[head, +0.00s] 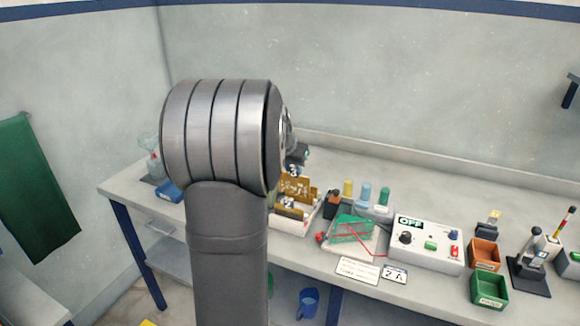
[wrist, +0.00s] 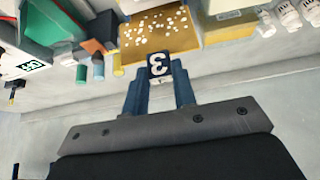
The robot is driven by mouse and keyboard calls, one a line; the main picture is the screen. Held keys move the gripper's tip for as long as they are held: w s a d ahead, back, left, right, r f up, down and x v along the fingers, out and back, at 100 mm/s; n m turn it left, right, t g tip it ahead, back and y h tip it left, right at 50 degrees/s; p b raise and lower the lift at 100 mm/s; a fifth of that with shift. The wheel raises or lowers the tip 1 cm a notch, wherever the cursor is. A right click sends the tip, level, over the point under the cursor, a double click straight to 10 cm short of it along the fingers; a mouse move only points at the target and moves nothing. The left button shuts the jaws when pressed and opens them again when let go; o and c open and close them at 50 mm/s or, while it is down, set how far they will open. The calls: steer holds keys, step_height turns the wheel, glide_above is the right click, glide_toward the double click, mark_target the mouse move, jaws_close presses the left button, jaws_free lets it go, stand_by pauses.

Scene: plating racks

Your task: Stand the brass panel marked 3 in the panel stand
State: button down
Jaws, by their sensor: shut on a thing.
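The brass panel marked 3 (head: 296,186) has a dark blue tag with a white 3. In the wrist view the perforated brass panel (wrist: 150,38) hangs from its tag between the two blue fingers of my gripper (wrist: 160,72), which is shut on it. In the head view my arm hides most of the gripper. A second brass panel marked 2 (head: 290,209) is in front of panel 3, at a white rack (head: 292,226). I cannot tell whether panel 3 touches the rack. A stand with green panels (head: 352,229) is to the right; I cannot tell whether it is the panel stand.
Yellow, blue and green bottles (head: 366,194) stand behind the green panels. A control box marked OFF (head: 427,244) is to the right, with red wire near it. Orange (head: 485,253) and green (head: 490,288) bins are farther right. A blue container (head: 169,191) is at left.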

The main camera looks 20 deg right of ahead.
mark_target(292, 190)
steer(key=shift+f, duration=0.15)
steer(key=shift+f, duration=4.05)
steer(key=shift+f, duration=0.1)
steer(key=c, duration=1.1)
jaws_free()
steer(key=v, duration=1.7)
steer(key=shift+s, duration=0.1)
